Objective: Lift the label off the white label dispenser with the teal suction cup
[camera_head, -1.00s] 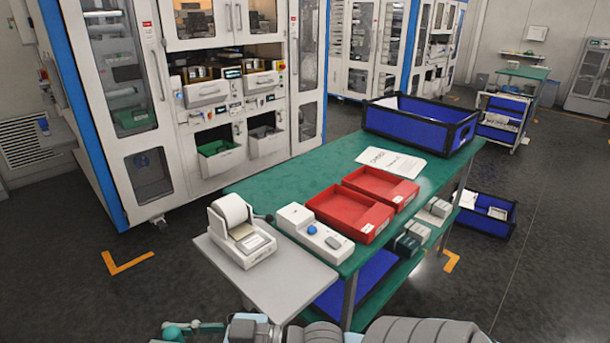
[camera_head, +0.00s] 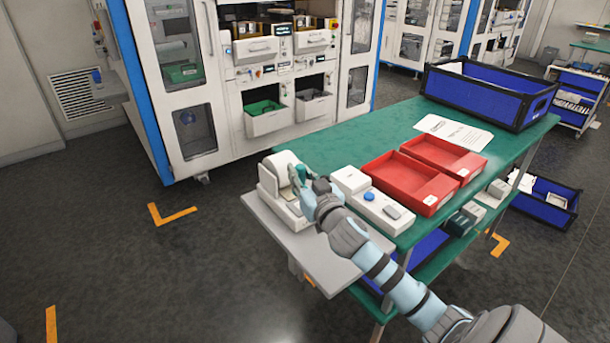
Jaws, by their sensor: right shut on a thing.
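The white label dispenser (camera_head: 268,184), with its white paper roll, stands on the light grey side shelf (camera_head: 285,248) at the left end of the green table. My right gripper (camera_head: 302,183) reaches in from the lower right and is at the dispenser's front side, covering part of it. It is shut on the teal suction cup (camera_head: 300,172), of which only a small part shows. The label is hidden or too small to make out. I cannot tell whether the cup touches the dispenser. My left gripper is not in view.
A white device with a blue button (camera_head: 369,196) lies right of my gripper on the green table (camera_head: 380,135). Two red trays (camera_head: 408,184), a paper sheet (camera_head: 454,132) and a blue crate (camera_head: 490,95) are farther right. A white cabinet (camera_head: 220,75) stands behind.

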